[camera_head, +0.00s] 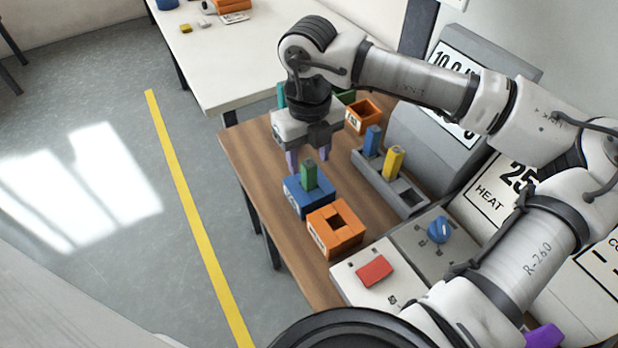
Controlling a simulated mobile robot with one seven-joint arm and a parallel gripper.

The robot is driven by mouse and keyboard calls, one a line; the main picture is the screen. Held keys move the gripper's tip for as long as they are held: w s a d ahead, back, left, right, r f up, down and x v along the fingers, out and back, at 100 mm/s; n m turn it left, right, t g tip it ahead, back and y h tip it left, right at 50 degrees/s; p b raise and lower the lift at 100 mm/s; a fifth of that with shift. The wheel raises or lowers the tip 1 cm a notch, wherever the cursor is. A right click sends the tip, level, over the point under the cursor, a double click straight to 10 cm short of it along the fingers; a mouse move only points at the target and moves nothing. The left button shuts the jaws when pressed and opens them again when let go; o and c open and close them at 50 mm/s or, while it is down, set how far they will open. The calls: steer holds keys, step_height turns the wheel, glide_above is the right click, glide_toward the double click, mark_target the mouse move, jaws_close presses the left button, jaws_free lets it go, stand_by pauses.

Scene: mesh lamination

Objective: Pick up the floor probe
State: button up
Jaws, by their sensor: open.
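No label that I can read marks the floor probe, so I cannot tell which peg it is. A green peg (309,177) stands upright in a blue block (301,205) on the wooden bench. My gripper (308,159) points down with its two purple fingers apart, and in this view it is just above or behind the green peg. I see nothing held, and I cannot tell the exact gap. A blue peg (373,141) and a yellow peg (393,163) stand upright in a grey rack (408,207) to the right; the rack's near slot looks empty.
An orange block (348,238) with a square hole sits in front of the blue block. Another orange block (363,116) stands behind, by my gripper. A panel with a red button (375,271) and a blue knob (440,229) lies nearer. A grey machine (436,125) stands right of the rack.

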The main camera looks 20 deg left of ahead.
mark_target(309, 180)
steer(key=shift+f, duration=1.3)
jaws_close()
